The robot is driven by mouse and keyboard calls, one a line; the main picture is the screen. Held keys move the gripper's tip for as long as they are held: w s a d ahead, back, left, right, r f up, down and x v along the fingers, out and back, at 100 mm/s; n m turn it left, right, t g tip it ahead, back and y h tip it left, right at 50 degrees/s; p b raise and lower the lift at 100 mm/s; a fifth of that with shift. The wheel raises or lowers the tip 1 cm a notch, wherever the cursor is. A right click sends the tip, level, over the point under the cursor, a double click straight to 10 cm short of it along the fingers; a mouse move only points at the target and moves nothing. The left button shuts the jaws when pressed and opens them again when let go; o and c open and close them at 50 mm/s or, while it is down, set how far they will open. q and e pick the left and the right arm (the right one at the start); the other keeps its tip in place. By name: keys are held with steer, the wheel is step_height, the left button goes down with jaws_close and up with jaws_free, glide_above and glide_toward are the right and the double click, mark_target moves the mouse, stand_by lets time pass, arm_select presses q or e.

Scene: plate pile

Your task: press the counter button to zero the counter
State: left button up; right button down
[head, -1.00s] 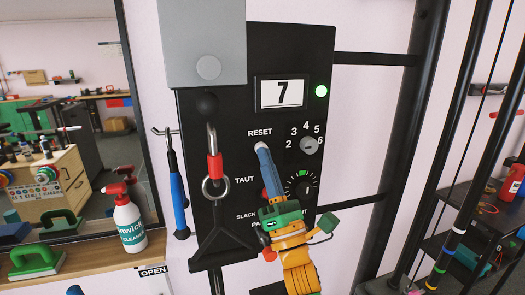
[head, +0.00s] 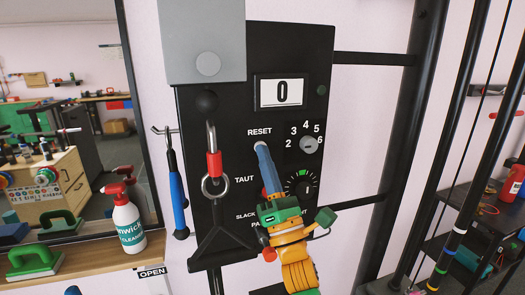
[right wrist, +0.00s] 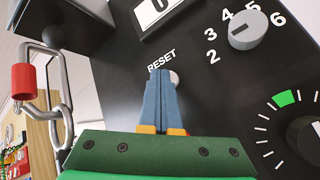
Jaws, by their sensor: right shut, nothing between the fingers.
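The counter display (head: 282,92) on the black panel reads 0. The small round lamp (head: 321,90) beside it is dark. My right gripper (head: 262,148) is shut and empty, its blue fingertips at the button under the RESET label. In the right wrist view the fingertips (right wrist: 160,75) overlap the pale round counter button (right wrist: 174,78), which shows partly behind them. I cannot tell whether they still touch it. My left gripper is not in view.
A selector knob (head: 308,145) and a dial (head: 301,187) sit right of my fingers. A carabiner (head: 212,150) with a red sleeve hangs to the left. A spray bottle (head: 128,222) and green-handled tools stand on the ledge at the left.

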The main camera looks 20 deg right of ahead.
steer(key=shift+s, duration=0.4)
steer(key=s+p, duration=0.2)
steer(key=s, duration=0.3)
steer(key=shift+s+d, duration=0.1)
steer(key=shift+s, duration=0.3)
